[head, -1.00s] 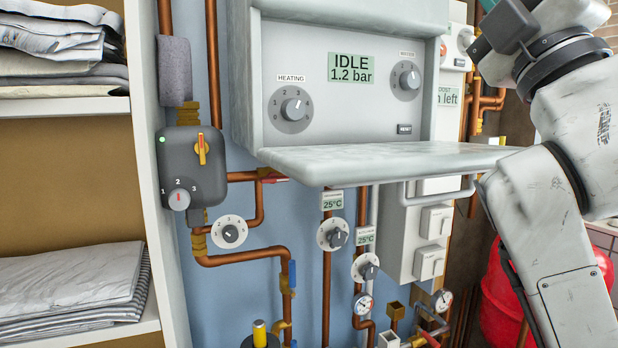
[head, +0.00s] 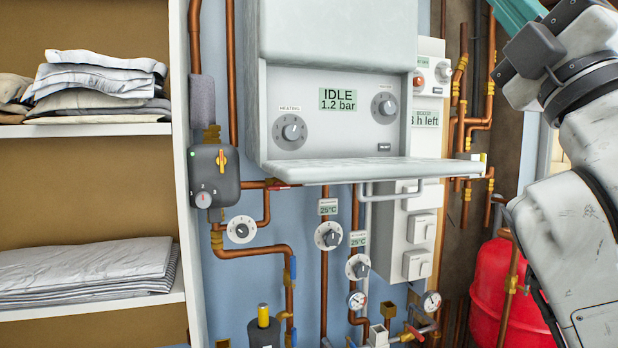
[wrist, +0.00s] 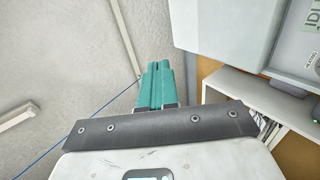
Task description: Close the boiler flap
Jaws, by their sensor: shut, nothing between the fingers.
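The boiler (head: 335,30) is a pale grey box on the wall with a recessed control panel (head: 350,130) reading IDLE and 1.2 bar. Its flap (head: 375,171) hangs open, sticking out about level below the panel, so the dials and display are uncovered. My gripper has teal fingers, partly cut off at the top right of the head view (head: 512,10), to the right of the boiler and above the flap. In the wrist view the fingers (wrist: 158,84) are shut and empty, pointing up towards the ceiling, apart from the pale boiler housing (wrist: 225,30).
A shelf unit (head: 184,90) with folded cloths (head: 85,275) stands left. A white switch panel (head: 425,130) and a red tank (head: 490,290) are to the right.

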